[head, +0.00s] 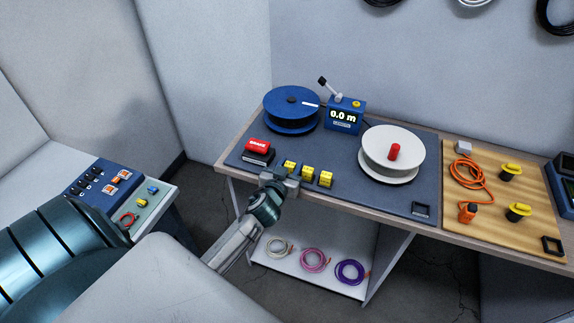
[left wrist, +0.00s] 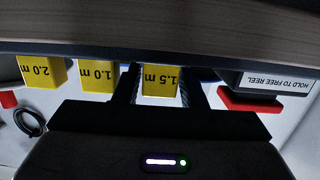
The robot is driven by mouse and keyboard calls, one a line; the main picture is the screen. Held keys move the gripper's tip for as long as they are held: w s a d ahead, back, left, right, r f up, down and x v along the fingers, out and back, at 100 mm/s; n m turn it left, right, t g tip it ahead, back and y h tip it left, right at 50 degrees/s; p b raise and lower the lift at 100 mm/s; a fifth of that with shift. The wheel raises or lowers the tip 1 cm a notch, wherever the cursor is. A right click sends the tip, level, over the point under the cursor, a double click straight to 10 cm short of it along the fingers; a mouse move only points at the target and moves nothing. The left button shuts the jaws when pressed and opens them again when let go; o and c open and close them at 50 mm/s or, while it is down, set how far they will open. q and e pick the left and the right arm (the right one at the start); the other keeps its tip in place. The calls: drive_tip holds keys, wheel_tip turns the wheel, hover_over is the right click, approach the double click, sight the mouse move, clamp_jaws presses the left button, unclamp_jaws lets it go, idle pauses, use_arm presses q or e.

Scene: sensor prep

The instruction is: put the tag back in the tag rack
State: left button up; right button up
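Three yellow tags stand in a row near the front edge of the bench: the 1.5 m tag (head: 290,166), the 1.0 m tag (head: 307,172) and the 2.0 m tag (head: 326,179). My left gripper (head: 283,177) is at the left end of the row. In the left wrist view, upside down, its fingers (left wrist: 161,88) lie against both sides of the 1.5 m tag (left wrist: 161,82). The 1.0 m tag (left wrist: 98,77) and 2.0 m tag (left wrist: 43,72) stand beside it. The rack under the tags is not clearly visible. My right gripper is not in view.
A red-topped brake box (head: 257,151) stands close left of the tags. Behind are a blue reel (head: 291,108), a length counter (head: 343,117) reading 0.0 m and a white reel (head: 391,152). Coloured coils (head: 315,260) lie on the shelf below. The mat's front right is mostly clear.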

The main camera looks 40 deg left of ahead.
use_arm(q)
drive_tip(key=shift+s, duration=0.2)
drive_tip(key=b+v, duration=0.4)
drive_tip(key=v, duration=0.7)
drive_tip(key=s+a+f+m+g+h, duration=0.1)
drive_tip(key=s+f+g, duration=0.3)
drive_tip(key=f, duration=1.3)
drive_tip(key=s+f+m+g, duration=0.1)
drive_tip(key=s+f+g, duration=0.25)
drive_tip(key=f, duration=1.35)
drive_tip(key=s+d+f+g, duration=0.1)
drive_tip(key=s+f+g, duration=0.1)
drive_tip(key=s+f, duration=0.5)
drive_tip(key=s+d+f+g+h, duration=0.1)
drive_tip(key=s+f+g, duration=0.2)
drive_tip(key=s+f, duration=0.5)
drive_tip(key=s+d+f+m+g, duration=0.1)
drive_tip(key=s+f, duration=0.7)
drive_tip(key=s, duration=0.9)
drive_tip(key=shift+s+d+g+h, duration=0.2)
drive_tip(key=shift+d+g+h, duration=0.2)
drive_tip(key=shift+g, duration=0.25)
